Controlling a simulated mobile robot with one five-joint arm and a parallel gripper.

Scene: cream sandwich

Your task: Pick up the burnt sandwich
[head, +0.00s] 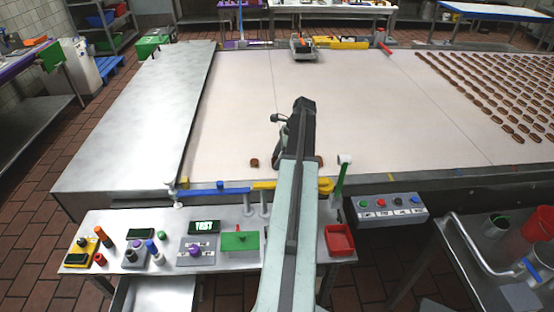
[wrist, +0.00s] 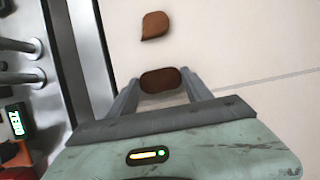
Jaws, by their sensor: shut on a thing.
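A dark brown oval sandwich (wrist: 160,80) lies between the fingertips of my gripper (wrist: 164,88) in the wrist view. The gripper is shut on it, one finger at each end, over the pale belt. A second, lighter brown sandwich (wrist: 155,25) with a pointed corner lies apart, just beyond the fingertips. In the head view one small brown sandwich (head: 254,162) shows on the belt left of my arm.
The wide pale belt (head: 240,110) is mostly bare nearby, with rows of brown sandwiches (head: 495,90) at the far right. A blue and yellow rail (head: 235,191) runs along its near edge. A steel bench (head: 100,222) in front carries buttons, displays and a red tray (head: 339,240).

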